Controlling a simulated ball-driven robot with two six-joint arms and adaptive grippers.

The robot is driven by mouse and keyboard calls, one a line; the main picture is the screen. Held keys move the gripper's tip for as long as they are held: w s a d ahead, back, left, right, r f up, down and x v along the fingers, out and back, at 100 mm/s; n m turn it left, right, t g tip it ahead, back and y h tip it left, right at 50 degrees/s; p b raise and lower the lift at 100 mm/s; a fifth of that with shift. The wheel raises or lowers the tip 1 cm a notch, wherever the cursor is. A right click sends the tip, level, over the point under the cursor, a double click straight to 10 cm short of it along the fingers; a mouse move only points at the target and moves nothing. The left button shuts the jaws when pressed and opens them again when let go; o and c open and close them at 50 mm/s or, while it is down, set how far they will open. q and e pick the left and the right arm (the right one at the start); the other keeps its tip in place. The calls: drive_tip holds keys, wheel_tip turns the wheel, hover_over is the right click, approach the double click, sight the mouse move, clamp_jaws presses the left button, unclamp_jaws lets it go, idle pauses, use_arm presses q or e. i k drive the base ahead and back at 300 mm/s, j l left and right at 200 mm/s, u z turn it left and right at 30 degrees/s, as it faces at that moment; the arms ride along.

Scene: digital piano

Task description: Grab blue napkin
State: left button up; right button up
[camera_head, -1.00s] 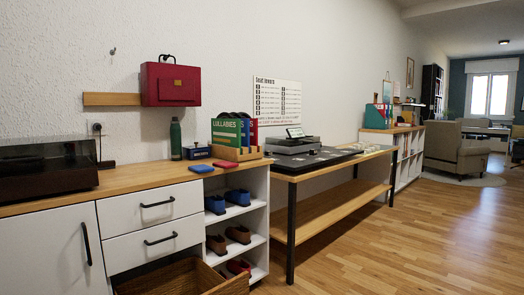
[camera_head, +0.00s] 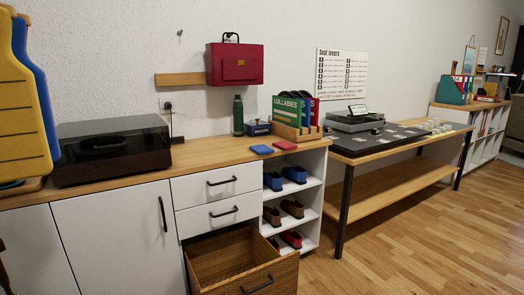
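Neither of my grippers shows in the head view, so nothing is seen near the napkin.
An open wooden drawer (camera_head: 218,262) juts out below the counter. A dark turntable (camera_head: 110,150) stands left on the counter. A green bottle (camera_head: 238,115) and a wooden record holder (camera_head: 296,132) stand behind the cloths. Floor is clear at right (camera_head: 420,240).

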sight(260, 149)
drive_tip(key=u, duration=0.35)
drive_tip(key=i+l+u, duration=0.7)
drive_tip(key=l+u, duration=0.25)
drive_tip(key=j, duration=0.1)
